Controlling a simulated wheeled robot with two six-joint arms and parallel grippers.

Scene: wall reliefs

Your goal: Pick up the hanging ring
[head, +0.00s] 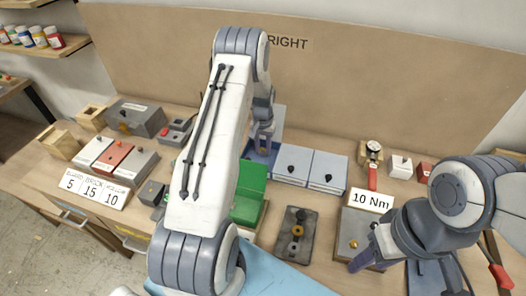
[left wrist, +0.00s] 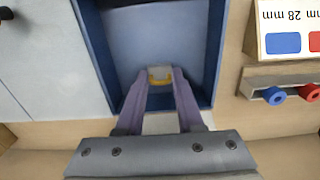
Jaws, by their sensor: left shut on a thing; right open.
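My left gripper (left wrist: 160,84) is shut on a small grey piece with a yellow curved edge (left wrist: 160,77). This may be the ring, but its full shape is hidden between the fingers. The fingers reach into a blue-walled open box (left wrist: 214,52). In the head view my left gripper (head: 263,143) is at the blue box (head: 277,122) at the back of the table, and my arm hides part of it. My right gripper (head: 367,258) is open and empty over the front right of the table, beside a grey plate with a gold knob (head: 353,244).
Two grey-blue lidded boxes (head: 310,168) stand right of my left gripper. A green box (head: 249,190) and a dark plate (head: 296,232) stand nearer.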

